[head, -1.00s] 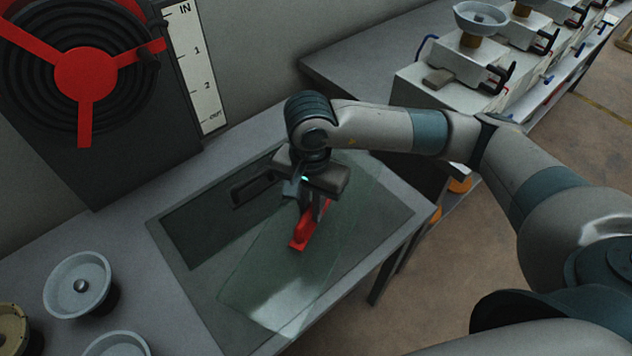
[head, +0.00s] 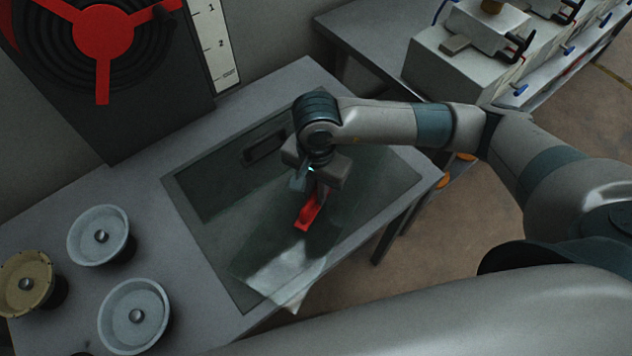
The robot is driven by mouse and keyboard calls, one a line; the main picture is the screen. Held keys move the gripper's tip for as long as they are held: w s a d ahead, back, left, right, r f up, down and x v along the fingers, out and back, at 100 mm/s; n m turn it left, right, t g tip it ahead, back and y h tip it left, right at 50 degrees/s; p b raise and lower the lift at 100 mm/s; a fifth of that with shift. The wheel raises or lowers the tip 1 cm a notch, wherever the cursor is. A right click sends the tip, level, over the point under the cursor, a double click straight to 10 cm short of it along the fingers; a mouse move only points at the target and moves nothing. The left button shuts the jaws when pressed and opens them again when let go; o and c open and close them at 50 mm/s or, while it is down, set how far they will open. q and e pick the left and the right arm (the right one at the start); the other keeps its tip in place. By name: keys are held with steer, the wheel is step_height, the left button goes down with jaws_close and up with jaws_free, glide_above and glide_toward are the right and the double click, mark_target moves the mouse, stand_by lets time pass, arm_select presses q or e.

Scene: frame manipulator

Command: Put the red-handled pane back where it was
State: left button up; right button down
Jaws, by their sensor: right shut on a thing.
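The clear pane (head: 282,262) with a red handle (head: 307,214) is at the dark rectangular panel (head: 222,262) on the grey table. My right gripper (head: 320,192) is shut on the red handle from above. The pane's near corner reaches past the dark panel's front edge. I cannot tell whether the pane touches the surface or hangs slightly above it. A black handle (head: 265,148) lies at the panel's far side, behind my gripper. The far part of the pane is hidden or too faint to trace. My left gripper is out of view.
Two pale round dishes (head: 98,235) and a tan one (head: 25,283) stand on the table at left. A black wall unit with a red spoked wheel (head: 103,32) and a scale (head: 212,42) is behind. White boxes (head: 470,50) stand on another bench at right.

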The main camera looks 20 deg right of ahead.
steer(key=shift+f, duration=0.7)
steer(key=shift+f, duration=0.3)
steer(key=c, duration=1.7)
jaws_free()
steer(key=shift+c, duration=0.2)
steer(key=shift+r, duration=0.1)
